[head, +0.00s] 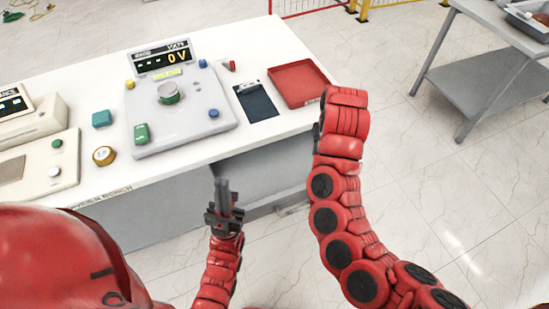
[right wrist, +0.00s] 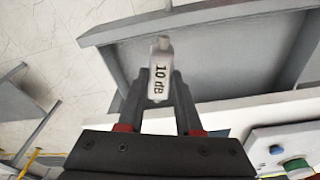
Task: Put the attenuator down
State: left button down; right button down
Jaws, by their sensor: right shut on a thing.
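The attenuator (right wrist: 160,78) is a small silvery piece marked "10 dB" with a narrower end. In the right wrist view my right gripper (right wrist: 159,88) is shut on it, one dark finger on each side. The right gripper and attenuator are hidden in the head view behind my red right arm, which reaches up near the bench's right end. My left gripper (head: 223,190) is in front of the bench's front edge, with its dark fingers close together and nothing visible in them. Whether they touch is unclear. The white bench (head: 195,163) carries a red tray (head: 297,84).
A grey console (head: 205,110) with a knob and a "0 V" display stands mid-bench. A dark clipboard (head: 257,101) lies between it and the tray. A teal block (head: 102,119), a round yellow-brown object (head: 104,156) and another instrument (head: 40,165) are left. A grey cart (head: 490,75) stands at right.

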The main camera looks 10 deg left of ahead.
jog(key=s+a+f+n+p, duration=0.1)
jog(key=s+a+f+n, duration=0.1)
jog(key=a, duration=0.8)
jog(key=s+a+f+n+p, duration=0.1)
jog(key=a, duration=0.9)
jog(key=f, duration=0.2)
jog(key=f+p, duration=0.1)
jog(key=f, duration=0.1)
jog(key=f+p, duration=0.1)
jog(key=f, duration=0.1)
jog(key=shift+s+f, duration=0.1)
jog(key=shift+s, duration=0.2)
jog(key=shift+f, duration=0.75)
jog(key=shift+f+p, duration=0.35)
jog(key=shift+f, duration=0.85)
